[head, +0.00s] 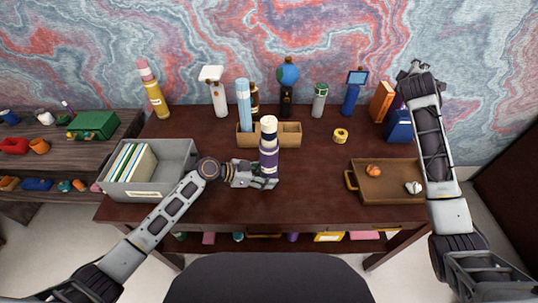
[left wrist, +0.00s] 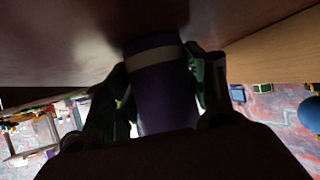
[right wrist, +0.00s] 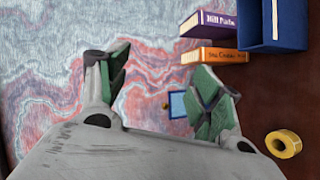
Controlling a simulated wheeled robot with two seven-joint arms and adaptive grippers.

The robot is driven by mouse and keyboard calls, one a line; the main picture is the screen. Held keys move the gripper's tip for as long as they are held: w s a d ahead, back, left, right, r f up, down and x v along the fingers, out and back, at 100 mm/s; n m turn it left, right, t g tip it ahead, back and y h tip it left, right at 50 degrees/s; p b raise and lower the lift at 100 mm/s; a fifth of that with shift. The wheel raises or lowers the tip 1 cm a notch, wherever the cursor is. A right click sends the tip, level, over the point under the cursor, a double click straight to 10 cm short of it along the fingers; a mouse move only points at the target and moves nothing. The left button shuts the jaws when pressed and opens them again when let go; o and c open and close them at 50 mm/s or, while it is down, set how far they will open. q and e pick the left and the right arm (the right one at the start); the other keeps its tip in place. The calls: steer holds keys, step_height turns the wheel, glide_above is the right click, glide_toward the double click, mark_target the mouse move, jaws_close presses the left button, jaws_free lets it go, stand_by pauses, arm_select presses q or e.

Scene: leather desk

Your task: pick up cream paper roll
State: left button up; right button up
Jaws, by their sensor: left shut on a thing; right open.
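The cream paper roll (head: 268,125) stands upright near the middle of the desk, with a cream top and wide dark purple bands. My left gripper (head: 264,182) is shut around its lower part. In the left wrist view the roll's purple side and a pale band (left wrist: 153,56) show between the two fingers. Whether its base touches the desk cannot be told. My right gripper (right wrist: 160,80) is open and empty, raised at the back right; it also shows in the head view (head: 414,69).
Behind the roll is a wooden organizer (head: 289,134) with a light blue roll (head: 243,103). A grey bin (head: 178,176) with folders stands left. A brown tray (head: 385,192) lies right, near yellow tape (head: 340,135). Bottles and a globe (head: 288,75) line the back.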

steer(key=s+a+r+n+h, duration=0.25)
steer(key=s+a+r, duration=0.2)
steer(key=r, duration=0.55)
steer(key=s+a+r+n+h, duration=0.1)
steer(key=s+a+r+h, duration=0.35)
steer(key=r, duration=0.65)
steer(key=s+a+r+n+h, duration=0.1)
steer(key=s+a+r+h, duration=0.2)
steer(key=a+r, duration=0.5)
steer(key=s+a+f+n+t+y, duration=0.25)
steer(key=a+f+n, duration=0.35)
steer(key=a+f, duration=0.35)
steer(key=s+a+f+n+t+y, duration=0.25)
steer(key=a+f+n, duration=0.25)
steer(key=a+f, duration=0.5)
steer(key=s+a+f+n+y, duration=0.7)
steer(key=s+a+f, duration=0.6)
steer(key=a+f, duration=0.1)
steer(key=shift+s+a, duration=0.3)
steer(key=shift+a, duration=0.2)
